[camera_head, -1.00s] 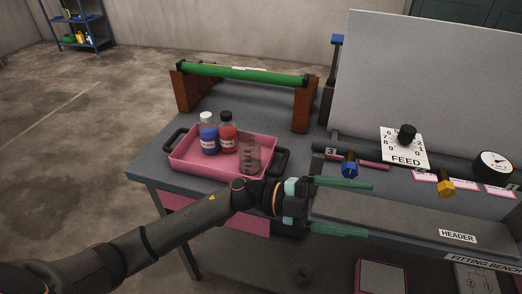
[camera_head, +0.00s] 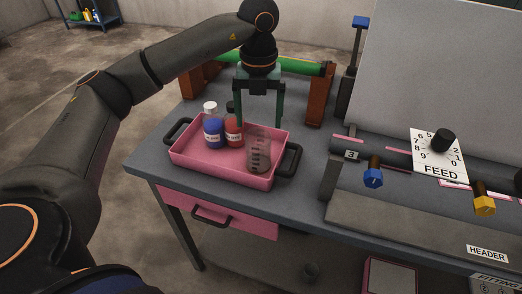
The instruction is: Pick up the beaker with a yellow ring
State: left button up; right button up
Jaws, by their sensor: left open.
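A clear beaker (camera_head: 258,155) with dark markings stands upright in the right part of the pink tray (camera_head: 222,173). No yellow ring can be made out on it. My left gripper (camera_head: 259,122) points down, open and empty, its green fingers apart. In the picture its fingertips lie just above the beaker and partly in front of the red bottle's far side; the exact gap to the beaker cannot be told. My right gripper is not in view.
A blue bottle (camera_head: 212,135) and a red bottle (camera_head: 234,131) stand in the tray left of the beaker. A green roller (camera_head: 298,67) on brown posts is behind. Blue (camera_head: 373,178) and yellow (camera_head: 484,205) valve knobs are at right.

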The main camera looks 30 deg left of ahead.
aim_at(258, 148)
pick_arm(q)
notch_tip(258, 148, down, 6)
jog(key=shift+r, duration=0.1)
jog(key=f, duration=0.3)
jog(key=f+p, duration=0.1)
jog(key=f, duration=0.1)
jog(key=shift+w+a+f, duration=0.1)
jog(key=shift+w+a, duration=0.25)
jog(key=c, duration=1.1)
jog(key=shift+r, duration=0.75)
jog(key=s+d+r, duration=0.2)
jog(key=s+r, duration=0.2)
jog(key=s+d+r+b, duration=0.1)
jog(key=s+d+r, duration=0.2)
jog(key=s, duration=0.1)
jog(key=s+d+r+b, duration=0.1)
jog(key=s+d+r, duration=0.1)
jog(key=s+r, duration=0.2)
jog(key=shift+d+r, duration=0.25)
jog(key=shift+r, duration=0.05)
